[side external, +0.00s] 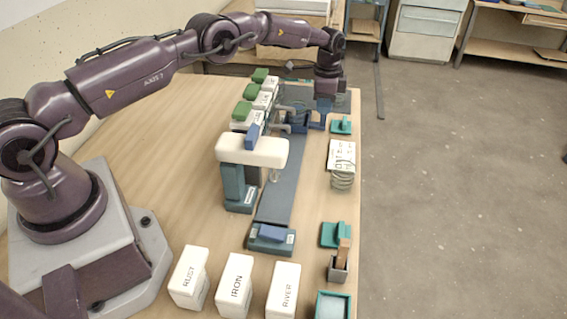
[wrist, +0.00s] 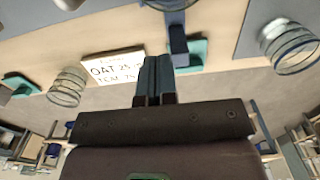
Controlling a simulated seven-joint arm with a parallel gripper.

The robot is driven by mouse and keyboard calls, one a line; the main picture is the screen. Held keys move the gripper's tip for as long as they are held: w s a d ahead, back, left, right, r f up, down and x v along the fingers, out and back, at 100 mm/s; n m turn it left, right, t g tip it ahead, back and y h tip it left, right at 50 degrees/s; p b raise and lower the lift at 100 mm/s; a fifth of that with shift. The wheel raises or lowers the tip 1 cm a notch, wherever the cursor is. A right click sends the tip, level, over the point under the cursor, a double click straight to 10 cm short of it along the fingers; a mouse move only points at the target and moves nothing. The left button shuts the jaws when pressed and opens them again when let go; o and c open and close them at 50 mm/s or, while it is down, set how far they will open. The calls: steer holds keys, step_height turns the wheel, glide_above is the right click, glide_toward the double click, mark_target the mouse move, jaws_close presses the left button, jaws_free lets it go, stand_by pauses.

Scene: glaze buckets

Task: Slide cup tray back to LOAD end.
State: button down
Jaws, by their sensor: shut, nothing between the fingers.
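The cup tray (side external: 316,123) is a small dark blue piece at the far part of the grey-blue track (side external: 275,200) in the side view. A clear cup (side external: 298,118) seems to stand at it. My gripper (side external: 323,105) is low at the far end, close to the tray; whether they touch cannot be told. In the wrist view my gripper (wrist: 158,62) has its blue fingers together and empty. A blue upright piece (wrist: 178,42), possibly the tray's handle, shows just beyond and right of the fingertips. My arm's end partly hides the far track.
A white bridge (side external: 252,150) spans the track midway. A labelled blue block (side external: 271,238) sits at its near end. White bins (side external: 235,285) stand in front; green-lidded ones (side external: 242,110) stand behind.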

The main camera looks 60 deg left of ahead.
steer(key=r, duration=0.5)
steer(key=shift+s+d+r, duration=0.1)
steer(key=shift+s+d, duration=0.05)
steer(key=shift+s, duration=0.05)
steer(key=s+d+r+n+t, duration=0.2)
steer(key=s+r, duration=0.5)
steer(key=s, duration=0.5)
steer(key=s+d+r+n+t, duration=0.1)
steer(key=s+d+r+n, duration=0.2)
steer(key=s+r, duration=0.5)
steer(key=s+d+r+n+t, duration=0.2)
steer(key=s+r, duration=0.5)
steer(key=s, duration=1.1)
steer(key=shift+s+d+r+n+t, duration=0.2)
steer(key=shift+d+r+n+t, duration=0.15)
steer(key=shift+d+n, duration=0.45)
